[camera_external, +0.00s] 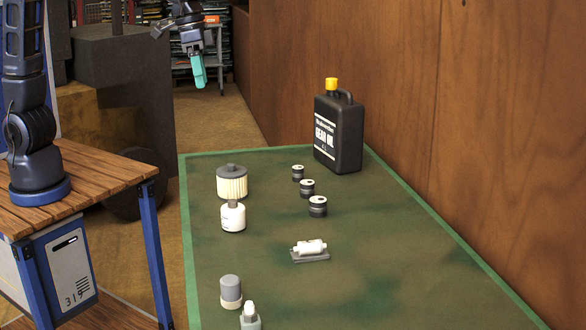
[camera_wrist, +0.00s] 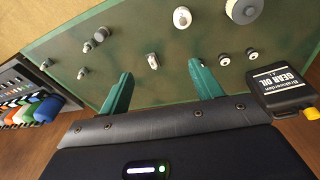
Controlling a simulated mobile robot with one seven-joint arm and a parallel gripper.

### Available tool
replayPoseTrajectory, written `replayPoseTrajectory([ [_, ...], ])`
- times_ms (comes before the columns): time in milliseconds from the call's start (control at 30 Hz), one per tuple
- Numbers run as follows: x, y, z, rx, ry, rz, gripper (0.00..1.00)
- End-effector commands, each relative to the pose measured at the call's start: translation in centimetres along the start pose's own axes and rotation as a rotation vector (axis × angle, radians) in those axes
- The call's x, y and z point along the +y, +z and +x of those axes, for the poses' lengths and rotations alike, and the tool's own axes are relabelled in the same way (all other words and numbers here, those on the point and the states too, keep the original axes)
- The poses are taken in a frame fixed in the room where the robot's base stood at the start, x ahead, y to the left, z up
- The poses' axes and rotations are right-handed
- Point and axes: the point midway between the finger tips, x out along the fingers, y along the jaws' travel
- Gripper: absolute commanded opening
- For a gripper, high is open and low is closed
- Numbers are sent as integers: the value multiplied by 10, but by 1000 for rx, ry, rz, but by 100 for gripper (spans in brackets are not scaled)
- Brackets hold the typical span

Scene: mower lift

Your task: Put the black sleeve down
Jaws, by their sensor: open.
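I cannot tell which one is the task's black sleeve. The wrist view also shows small dark cylinders (camera_wrist: 224,59) beyond my right finger. My gripper (camera_external: 198,73) is up beyond the far left edge of the mat, away from the cylinders. In the wrist view its teal fingers (camera_wrist: 161,82) are wide apart with nothing between them.
The green mat (camera_external: 400,270) holds a black gear oil jug (camera_external: 338,135), a ribbed cream filter (camera_external: 232,184), a white bottle (camera_external: 233,218), a small white part on a grey base (camera_external: 310,250), and a grey-capped cylinder (camera_external: 231,291). A wooden wall (camera_external: 480,120) borders the right. The mat's front right is clear.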

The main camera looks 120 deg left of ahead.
Motion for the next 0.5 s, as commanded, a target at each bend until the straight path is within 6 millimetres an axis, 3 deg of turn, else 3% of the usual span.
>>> replayPoseTrajectory([
  [200, 2, 71, -39, 35, 26, 128, 65],
  [500, -8, 166, -70, 82, 54, 304, 65],
])
